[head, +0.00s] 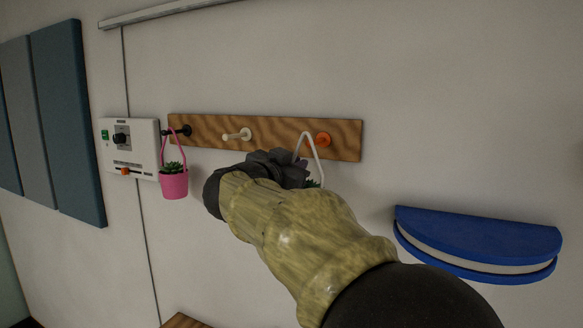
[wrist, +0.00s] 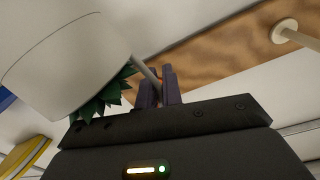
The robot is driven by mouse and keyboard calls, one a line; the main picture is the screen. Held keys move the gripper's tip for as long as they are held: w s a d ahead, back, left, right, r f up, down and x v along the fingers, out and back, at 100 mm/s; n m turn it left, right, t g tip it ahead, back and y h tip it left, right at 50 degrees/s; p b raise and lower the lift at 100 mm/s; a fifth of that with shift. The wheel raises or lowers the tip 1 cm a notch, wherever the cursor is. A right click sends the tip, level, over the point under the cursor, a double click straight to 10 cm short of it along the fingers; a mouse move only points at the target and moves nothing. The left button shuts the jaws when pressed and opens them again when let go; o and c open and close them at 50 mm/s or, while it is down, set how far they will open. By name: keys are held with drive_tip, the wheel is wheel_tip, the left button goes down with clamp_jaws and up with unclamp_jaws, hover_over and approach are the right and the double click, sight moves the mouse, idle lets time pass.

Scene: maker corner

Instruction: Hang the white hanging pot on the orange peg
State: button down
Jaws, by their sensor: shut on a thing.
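The white hanging pot is in my gripper (head: 292,168), which is shut on its thin white handle (head: 314,152). In the wrist view the pot body (wrist: 65,55) fills the upper left, with green leaves beside my gripper fingers (wrist: 158,88). In the head view my arm hides the pot body; only the handle and a bit of plant (head: 312,184) show. The orange peg (head: 323,139) is at the right end of the wooden rail (head: 280,132). The handle's top overlaps the peg's left side in the head view; I cannot tell whether it is around it.
A pink pot (head: 174,184) hangs on the black peg (head: 184,131) at the rail's left. The bare white peg (head: 237,135) is between; it also shows in the wrist view (wrist: 285,30). A control box (head: 130,145) is left, a blue half-round shelf (head: 480,235) lower right.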

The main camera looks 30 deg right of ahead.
drive_tip(key=shift+w+d+f, duration=0.25)
drive_tip(key=shift+w+d, duration=0.35)
drive_tip(key=shift+d, duration=0.2)
drive_tip(key=shift+w+d+f, duration=0.25)
drive_tip(key=shift+w+d, duration=0.35)
drive_tip(key=shift+d, duration=0.15)
drive_tip(key=shift+f, duration=0.35)
drive_tip(key=c, duration=1.5)
unclamp_jaws()
drive_tip(key=shift+w, duration=0.1)
drive_tip(key=shift+r, duration=0.15)
